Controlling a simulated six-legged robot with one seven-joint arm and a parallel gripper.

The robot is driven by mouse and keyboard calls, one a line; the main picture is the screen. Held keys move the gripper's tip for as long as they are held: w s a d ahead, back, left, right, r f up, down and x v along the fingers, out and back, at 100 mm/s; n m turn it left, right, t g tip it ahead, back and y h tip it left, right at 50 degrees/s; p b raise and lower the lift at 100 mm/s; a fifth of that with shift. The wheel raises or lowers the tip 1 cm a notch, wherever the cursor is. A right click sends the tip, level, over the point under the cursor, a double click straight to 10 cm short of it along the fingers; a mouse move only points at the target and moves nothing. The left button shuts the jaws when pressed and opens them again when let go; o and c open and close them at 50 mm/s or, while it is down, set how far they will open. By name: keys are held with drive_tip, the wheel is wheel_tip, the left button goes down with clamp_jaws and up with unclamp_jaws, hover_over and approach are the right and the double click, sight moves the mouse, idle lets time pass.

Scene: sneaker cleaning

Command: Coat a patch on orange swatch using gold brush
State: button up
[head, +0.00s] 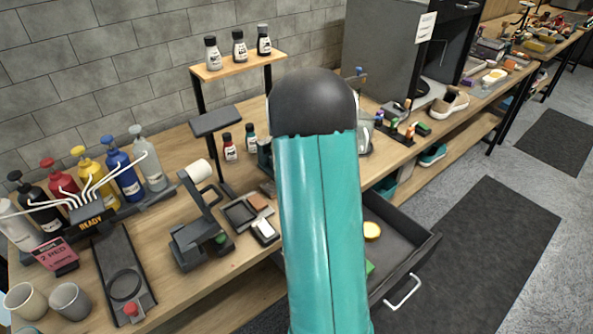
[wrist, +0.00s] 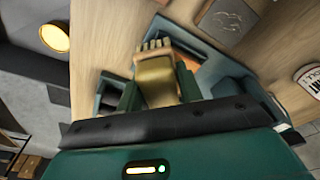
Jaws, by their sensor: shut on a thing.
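In the wrist view, my gripper (wrist: 157,90) is shut on a gold brush (wrist: 155,70). The brush's toothed tip points up in the picture, away from my gripper, over a blue-grey tray or holder (wrist: 228,75). In the head view, my teal arm hides my gripper and the brush.
An open drawer with a yellow round thing (head: 372,231) juts from the bench front. Small trays (head: 240,214) and a grey stand (head: 200,240) sit left of my arm. Pump bottles (head: 122,175) line the left. A brown embossed square (wrist: 229,18) lies beyond the tray.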

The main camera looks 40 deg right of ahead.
drive_tip(key=shift+s+f, duration=0.2)
drive_tip(key=shift+s, duration=0.4)
drive_tip(key=shift+r, duration=3.1)
drive_tip(key=shift+w, duration=0.1)
drive_tip(key=shift+r, duration=1.55)
